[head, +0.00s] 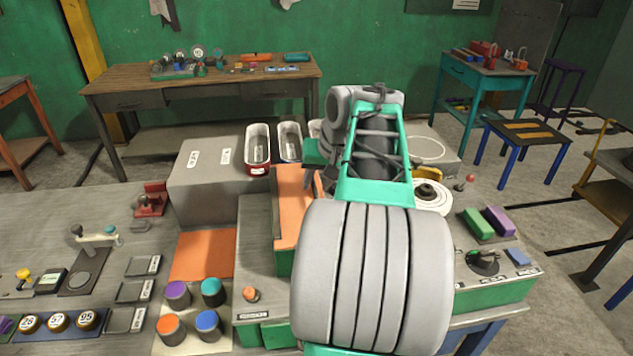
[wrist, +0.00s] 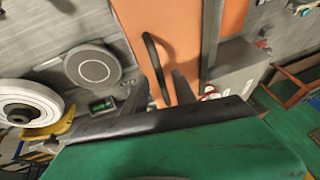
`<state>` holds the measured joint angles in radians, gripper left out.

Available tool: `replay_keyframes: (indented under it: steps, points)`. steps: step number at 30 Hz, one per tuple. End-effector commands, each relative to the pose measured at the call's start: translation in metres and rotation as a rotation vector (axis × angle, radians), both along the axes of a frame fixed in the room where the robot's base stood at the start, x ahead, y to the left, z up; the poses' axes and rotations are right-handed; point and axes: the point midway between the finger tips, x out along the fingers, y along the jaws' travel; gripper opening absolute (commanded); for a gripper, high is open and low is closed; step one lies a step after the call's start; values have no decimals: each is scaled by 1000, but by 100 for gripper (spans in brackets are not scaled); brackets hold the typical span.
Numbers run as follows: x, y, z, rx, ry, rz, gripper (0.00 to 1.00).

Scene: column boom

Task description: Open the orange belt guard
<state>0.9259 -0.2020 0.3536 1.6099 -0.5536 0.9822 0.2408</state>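The orange belt guard (head: 288,215) sits on the green-sided machine, just left of my arm in the head view. In the wrist view, its orange face (wrist: 186,30) fills the upper middle. A black bar handle (wrist: 154,62) curves along that face. My gripper (wrist: 158,88) is open, with its two dark fingers apart near the handle's lower end. The handle appears between the fingers in the picture; whether they touch it I cannot tell. The guard looks closed, though my arm hides its right side in the head view.
A white round pulley (wrist: 28,102) and a grey disc (wrist: 93,66) lie left of the guard in the wrist view. A grey box (head: 205,180) with red (head: 257,150) and blue bins stands behind left. Several coloured knobs (head: 211,290) stand front left. A flat orange plate (head: 203,253) lies beside the machine.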

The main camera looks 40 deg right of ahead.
Motion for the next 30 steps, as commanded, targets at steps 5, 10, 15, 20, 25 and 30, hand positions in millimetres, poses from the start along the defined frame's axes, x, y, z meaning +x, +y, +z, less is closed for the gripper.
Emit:
replay_keyframes:
  steps: [5, 10, 15, 20, 25, 30]
  points:
    - [1, 1, -1, 0, -1, 1, 33]
    - [1, 1, 0, 0, 0, 2, 21]
    - [1, 1, 0, 0, 0, 2, 7]
    - [1, 1, 0, 0, 0, 2, 0]
    - [1, 1, 0, 0, 0, 2, 0]
    - [1, 1, 0, 0, 0, 2, 0]
